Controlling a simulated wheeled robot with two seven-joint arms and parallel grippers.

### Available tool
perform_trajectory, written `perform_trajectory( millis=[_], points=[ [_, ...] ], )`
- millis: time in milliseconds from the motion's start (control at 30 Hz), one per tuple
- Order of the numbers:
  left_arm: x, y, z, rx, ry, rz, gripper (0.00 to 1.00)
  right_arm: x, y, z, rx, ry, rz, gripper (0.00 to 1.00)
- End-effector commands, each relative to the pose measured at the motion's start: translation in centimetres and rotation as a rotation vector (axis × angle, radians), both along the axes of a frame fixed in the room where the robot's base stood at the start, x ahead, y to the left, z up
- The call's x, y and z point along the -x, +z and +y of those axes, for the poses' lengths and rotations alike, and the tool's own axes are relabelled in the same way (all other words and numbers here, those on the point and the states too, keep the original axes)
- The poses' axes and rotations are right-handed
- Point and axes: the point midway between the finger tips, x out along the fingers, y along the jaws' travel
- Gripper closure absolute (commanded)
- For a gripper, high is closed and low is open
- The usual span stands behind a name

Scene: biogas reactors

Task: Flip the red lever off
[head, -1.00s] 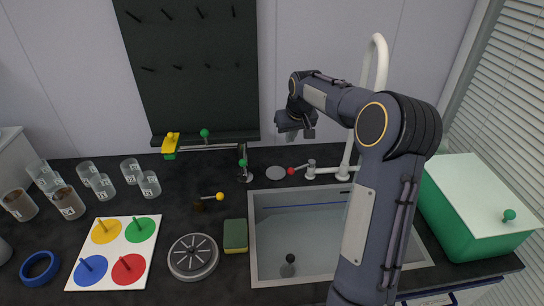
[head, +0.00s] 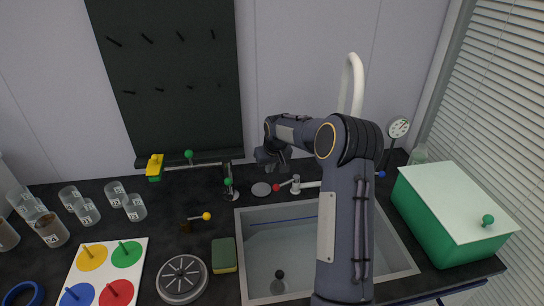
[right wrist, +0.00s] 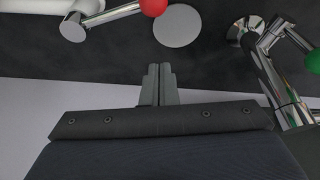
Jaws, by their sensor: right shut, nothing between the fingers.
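The red lever is a small red ball (head: 277,187) on a short metal rod. The rod joins the valve at the base of the white faucet (head: 350,85), behind the sink. In the right wrist view the red ball (right wrist: 153,7) is at the top edge, with its silver rod running left. My right gripper (head: 273,170) is just above and behind the red ball in the head view. In the right wrist view its fingers (right wrist: 160,68) are together and empty, apart from the ball. My left gripper is not in view.
A grey disc (head: 261,189) lies left of the lever. A metal fitting with a green ball (head: 228,182) stands further left. The sink (head: 290,245) is in front, and a green box (head: 450,220) is at the right. My right arm hides part of the sink.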

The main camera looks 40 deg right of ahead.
Motion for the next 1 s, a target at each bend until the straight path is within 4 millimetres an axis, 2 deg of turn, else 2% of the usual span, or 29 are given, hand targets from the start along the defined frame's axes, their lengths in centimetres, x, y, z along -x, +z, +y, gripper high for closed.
perform_trajectory(
  millis=[67,200,400,1000],
  points=[
    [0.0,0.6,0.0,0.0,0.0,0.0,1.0,-0.5,-1.5,-0.1,-0.002,-0.001,0.004,1.0],
    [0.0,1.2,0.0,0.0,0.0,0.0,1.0,1.6,-1.5,0.4,0.0,-0.001,0.001,1.0],
    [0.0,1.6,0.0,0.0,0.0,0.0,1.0,3.1,-1.9,0.8,0.0,-0.001,-0.001,1.0],
    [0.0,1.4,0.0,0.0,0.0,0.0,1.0,3.6,-2.1,0.9,-0.001,0.024,0.0,1.0]
  ],
)
